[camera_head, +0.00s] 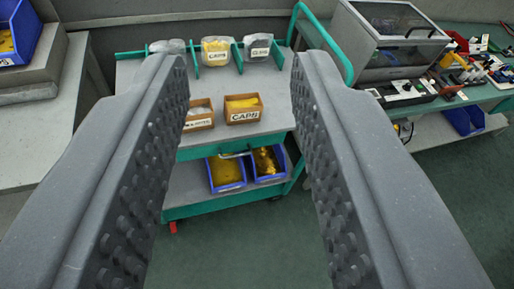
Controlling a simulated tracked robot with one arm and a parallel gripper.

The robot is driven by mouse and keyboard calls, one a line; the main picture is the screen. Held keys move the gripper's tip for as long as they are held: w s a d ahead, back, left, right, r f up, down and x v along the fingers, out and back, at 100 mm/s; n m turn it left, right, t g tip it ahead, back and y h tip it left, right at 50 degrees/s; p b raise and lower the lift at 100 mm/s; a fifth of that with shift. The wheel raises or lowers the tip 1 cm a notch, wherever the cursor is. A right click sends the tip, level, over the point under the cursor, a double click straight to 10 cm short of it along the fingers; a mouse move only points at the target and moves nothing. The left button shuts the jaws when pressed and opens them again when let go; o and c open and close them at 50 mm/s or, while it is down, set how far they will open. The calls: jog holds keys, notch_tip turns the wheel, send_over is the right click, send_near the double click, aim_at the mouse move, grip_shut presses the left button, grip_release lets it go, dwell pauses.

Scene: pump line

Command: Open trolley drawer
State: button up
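The green and grey trolley (277,85) stands ahead, seen between my fingers. Its drawer (205,152) is a green front below the top surface, with a small metal handle (236,155) at its middle. The drawer looks shut. My gripper (240,75) is wide open and empty, with its two dark studded fingers left and right of the trolley. The handle appears between the fingers, farther off and not touched. The left finger hides part of the trolley's left side.
On the trolley top are two wooden boxes (243,117), one labelled CAPS, and several bags (216,50) between green dividers. Blue bins (226,184) sit on its lower shelf. Benches stand left (45,130) and right (440,105). The green floor (240,250) in front is clear.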

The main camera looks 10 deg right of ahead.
jog(key=w+d+f+n+b, duration=0.1)
jog(key=w+d+f+n, duration=0.35)
jog(key=w+f, duration=0.7)
jog(key=w+d+f+n+b, duration=0.1)
jog(key=w+d+f+n, duration=0.35)
jog(key=w+f, duration=0.7)
notch_tip(320, 180, down, 36)
jog(key=s+a+f+n+y+b, duration=0.1)
jog(key=a+n+y+b, duration=0.3)
jog(key=n, duration=0.7)
jog(key=d+b+x, duration=0.1)
jog(key=x, duration=1.1)
jog(key=shift+w+d+y, duration=0.2)
jog(key=shift+w+y, duration=0.1)
jog(key=shift+w, duration=0.25)
jog(key=shift+r, duration=0.1)
jog(key=shift+c, duration=0.2)
grip_shut()
